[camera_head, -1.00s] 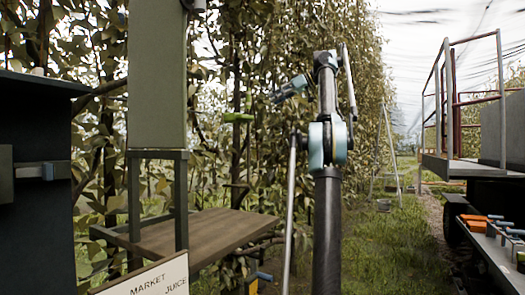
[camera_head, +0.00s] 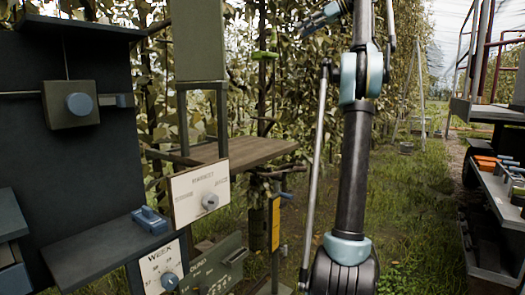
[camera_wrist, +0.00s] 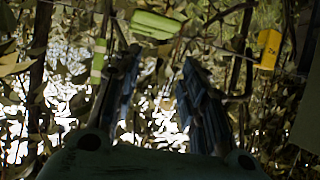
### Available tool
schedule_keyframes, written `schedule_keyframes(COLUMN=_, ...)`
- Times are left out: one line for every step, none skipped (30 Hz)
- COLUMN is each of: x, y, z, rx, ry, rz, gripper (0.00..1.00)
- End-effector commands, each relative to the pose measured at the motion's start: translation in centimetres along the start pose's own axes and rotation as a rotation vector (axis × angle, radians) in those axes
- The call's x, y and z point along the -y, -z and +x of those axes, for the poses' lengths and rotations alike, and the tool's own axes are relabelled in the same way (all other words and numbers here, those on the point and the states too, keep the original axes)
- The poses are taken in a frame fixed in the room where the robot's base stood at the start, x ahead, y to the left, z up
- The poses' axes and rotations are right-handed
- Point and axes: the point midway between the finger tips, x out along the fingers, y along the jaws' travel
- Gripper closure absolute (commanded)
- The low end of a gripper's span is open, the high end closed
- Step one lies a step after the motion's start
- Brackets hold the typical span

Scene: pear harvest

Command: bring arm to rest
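My arm (camera_head: 355,170) stands upright in the middle of the head view, its upper part cut by the top edge. My gripper (camera_head: 322,20) points left near the top, in front of the leafy row. In the wrist view my gripper (camera_wrist: 157,75) has its two dark fingers well apart, with only leaves and bright background between them. It is open and empty. A green object (camera_wrist: 155,25) lies beyond the fingertips in the wrist view; a green object also shows among the leaves in the head view (camera_head: 265,55).
A dark panel with a blue knob (camera_head: 80,104) and a shelf fills the left. A wooden table (camera_head: 240,149) and a white dial board (camera_head: 200,192) stand left of my arm. A wheeled platform with railings (camera_head: 490,110) stands right. A grass lane (camera_head: 415,215) runs between.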

Motion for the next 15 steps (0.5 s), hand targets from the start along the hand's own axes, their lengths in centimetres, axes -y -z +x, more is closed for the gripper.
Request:
schedule_keyframes(x=0.0, y=0.0, z=0.0, rx=0.0, ry=0.0, rz=0.0, gripper=0.61)
schedule_keyframes(x=0.0, y=0.0, z=0.0, rx=0.0, ry=0.0, rz=0.0, gripper=0.61)
schedule_keyframes(x=0.2, y=-0.2, z=0.2, rx=0.007, ry=0.002, rz=0.008, gripper=0.61)
schedule_keyframes(x=0.3, y=-0.4, z=0.3, rx=0.014, ry=0.002, rz=0.016, gripper=0.61)
schedule_keyframes(x=0.3, y=-0.7, z=0.4, rx=0.021, ry=0.002, rz=0.023, gripper=0.61)
schedule_keyframes(x=0.4, y=-1.0, z=0.6, rx=0.03, ry=0.003, rz=0.033, gripper=0.61)
schedule_keyframes(x=0.5, y=-1.2, z=0.7, rx=0.036, ry=0.003, rz=0.042, gripper=0.61)
schedule_keyframes(x=0.6, y=-1.4, z=0.8, rx=0.042, ry=0.003, rz=0.048, gripper=0.61)
schedule_keyframes(x=0.8, y=-1.7, z=0.8, rx=0.051, ry=0.003, rz=0.057, gripper=0.61)
schedule_keyframes(x=1.1, y=-1.9, z=0.9, rx=0.057, ry=0.003, rz=0.065, gripper=0.61)
schedule_keyframes(x=1.4, y=-2.0, z=0.9, rx=0.063, ry=0.003, rz=0.073, gripper=0.61)
schedule_keyframes(x=1.6, y=-2.3, z=1.1, rx=0.073, ry=0.003, rz=0.082, gripper=0.61)
schedule_keyframes(x=1.9, y=-2.6, z=1.2, rx=0.081, ry=0.003, rz=0.091, gripper=0.61)
schedule_keyframes(x=2.1, y=-2.9, z=1.3, rx=0.089, ry=0.003, rz=0.099, gripper=0.61)
schedule_keyframes(x=2.4, y=-3.2, z=1.6, rx=0.099, ry=0.003, rz=0.11, gripper=0.61)
